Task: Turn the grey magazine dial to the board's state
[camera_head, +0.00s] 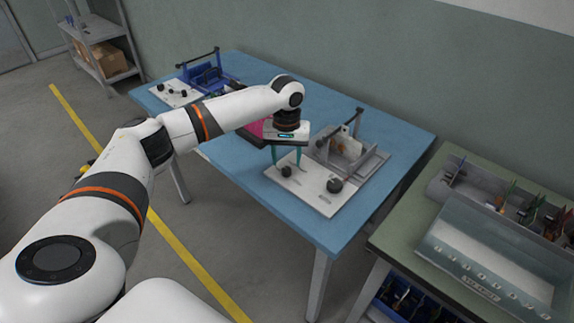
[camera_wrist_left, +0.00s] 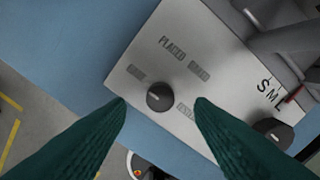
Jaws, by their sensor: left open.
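The grey magazine (camera_head: 345,150) stands on a light panel (camera_head: 318,199) at the right end of the blue table. A black dial (camera_head: 287,172) sits near the panel's left end; the dial also shows in the left wrist view (camera_wrist_left: 159,97), its white mark pointing roughly left. Small labels surround it; one reads PLACED (camera_wrist_left: 172,47), the others are too blurred to read surely. A second dark knob (camera_head: 335,185) sits beside the letters S, M, L (camera_wrist_left: 269,94). My left gripper (camera_head: 287,164) is open above the first dial, its fingers apart on either side, apparently not touching it.
A blue magazine (camera_head: 208,74) with its own knobbed panel stands at the table's far left. A magenta item (camera_head: 256,128) lies partly behind my gripper. The blue table's front is clear.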

